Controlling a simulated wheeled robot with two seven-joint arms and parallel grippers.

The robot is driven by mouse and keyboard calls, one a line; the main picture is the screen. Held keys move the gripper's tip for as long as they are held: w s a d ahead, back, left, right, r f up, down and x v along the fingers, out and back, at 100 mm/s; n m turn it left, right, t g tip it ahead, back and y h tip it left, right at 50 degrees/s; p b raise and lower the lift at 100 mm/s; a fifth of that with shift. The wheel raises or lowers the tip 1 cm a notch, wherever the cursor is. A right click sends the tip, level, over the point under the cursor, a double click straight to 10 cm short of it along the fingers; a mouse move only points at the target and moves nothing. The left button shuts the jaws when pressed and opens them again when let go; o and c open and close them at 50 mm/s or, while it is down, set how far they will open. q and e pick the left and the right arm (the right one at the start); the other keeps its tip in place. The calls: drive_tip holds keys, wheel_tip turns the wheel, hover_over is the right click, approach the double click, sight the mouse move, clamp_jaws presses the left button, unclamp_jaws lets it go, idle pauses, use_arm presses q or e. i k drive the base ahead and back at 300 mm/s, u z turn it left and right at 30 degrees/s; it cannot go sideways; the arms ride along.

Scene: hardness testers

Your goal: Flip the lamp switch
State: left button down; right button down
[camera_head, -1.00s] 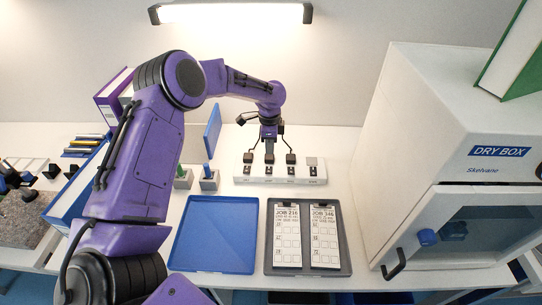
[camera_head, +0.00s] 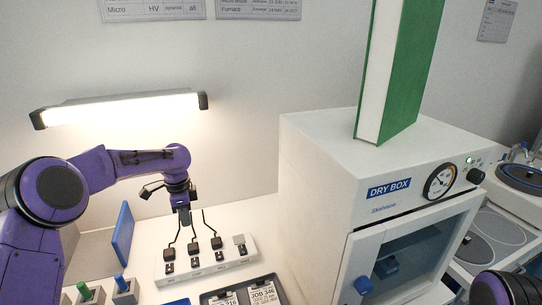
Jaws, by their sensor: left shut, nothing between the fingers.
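A long lamp (camera_head: 120,110) on the back wall is lit. A white power strip (camera_head: 207,263) lies on the table with several black plugs (camera_head: 193,250) in a row, a small switch beside each. The right-end socket (camera_head: 240,242) holds no black plug. My left gripper (camera_head: 186,220) is shut and empty, pointing down at the strip's plugs and cables. I cannot tell whether its tips touch anything. My right gripper is not in view; only a purple piece of my right arm shows at the bottom right.
The white dry box (camera_head: 320,170) with a green binder (camera_head: 395,75) on top stands right of the strip. A blue panel (camera_head: 122,236) and small holders (camera_head: 124,292) stand left. A dark tray with job cards (camera_head: 262,294) lies in front.

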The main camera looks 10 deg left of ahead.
sight(194, 261)
drive_tip(key=k, duration=1.5)
